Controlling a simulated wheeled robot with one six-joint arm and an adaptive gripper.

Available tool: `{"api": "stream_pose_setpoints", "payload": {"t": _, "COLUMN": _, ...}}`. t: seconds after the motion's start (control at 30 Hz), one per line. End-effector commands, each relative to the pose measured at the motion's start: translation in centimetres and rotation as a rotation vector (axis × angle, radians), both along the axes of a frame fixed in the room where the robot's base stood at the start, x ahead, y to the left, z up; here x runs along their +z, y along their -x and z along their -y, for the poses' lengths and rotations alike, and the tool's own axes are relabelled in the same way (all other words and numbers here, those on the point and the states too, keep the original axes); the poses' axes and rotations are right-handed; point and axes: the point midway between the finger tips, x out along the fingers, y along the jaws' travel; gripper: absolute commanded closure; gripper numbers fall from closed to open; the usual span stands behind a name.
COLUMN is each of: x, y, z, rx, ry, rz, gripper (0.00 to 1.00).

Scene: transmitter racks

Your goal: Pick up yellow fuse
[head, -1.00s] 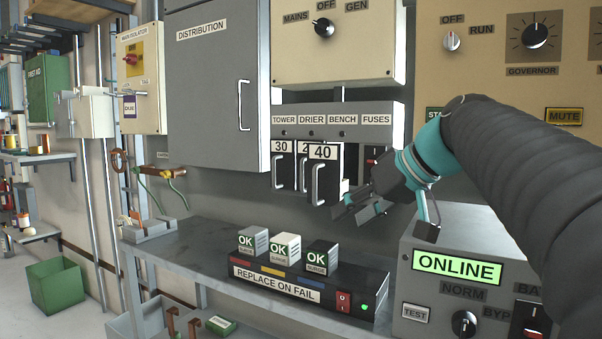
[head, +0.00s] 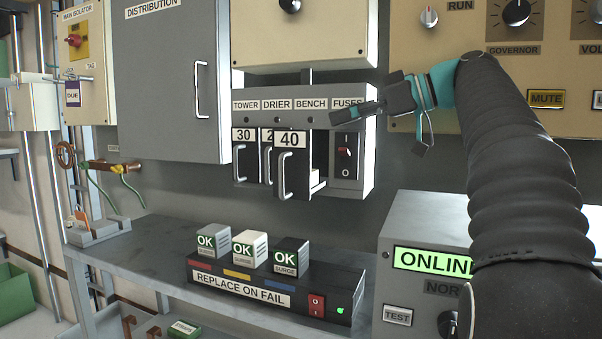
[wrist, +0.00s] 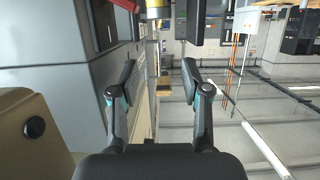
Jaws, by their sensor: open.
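I cannot make out a yellow fuse for certain in the head view. In the wrist view a small yellow cylindrical part (wrist: 158,10) shows at the top edge, cut off, and I cannot tell what it is. The grey fuse panel (head: 268,105) holds black carriers with handles. The carrier marked 40 (head: 292,170) sticks out farther than the one marked 30 (head: 244,158). My gripper (head: 338,115) is at the panel's upper right, pointing left, over part of the FUSES label. In the wrist view its fingers (wrist: 158,80) are apart with nothing between them.
A shelf (head: 150,235) carries a surge unit marked REPLACE ON FAIL (head: 240,288) with three OK blocks. A grey ONLINE box (head: 430,225) stands at right. The grey DISTRIBUTION cabinet (head: 165,90) is at left.

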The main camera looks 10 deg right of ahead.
Motion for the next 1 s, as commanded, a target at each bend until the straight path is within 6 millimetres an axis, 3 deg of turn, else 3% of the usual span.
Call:
{"api": "stream_pose_setpoints", "payload": {"t": 0.1, "x": -2.4, "y": 0.0, "z": 0.0, "rx": -0.001, "ry": -0.002, "rz": -0.002, "gripper": 0.53}}
{"api": "stream_pose_setpoints", "payload": {"t": 0.27, "x": -4.4, "y": 0.1, "z": -0.1, "rx": -0.001, "ry": -0.001, "rz": -0.002, "gripper": 0.53}}
{"api": "stream_pose_setpoints", "payload": {"t": 0.53, "x": -4.6, "y": -1.1, "z": -1.6, "rx": 0.0, "ry": 0.0, "rz": -0.001, "gripper": 0.53}}
{"api": "stream_pose_setpoints", "payload": {"t": 0.8, "x": -5.8, "y": -3.3, "z": -4.8, "rx": 0.003, "ry": 0.0, "rz": -0.002, "gripper": 0.53}}
{"api": "stream_pose_setpoints", "payload": {"t": 1.0, "x": -6.2, "y": -4.2, "z": -5.8, "rx": 0.0, "ry": 0.0, "rz": -0.001, "gripper": 0.53}}
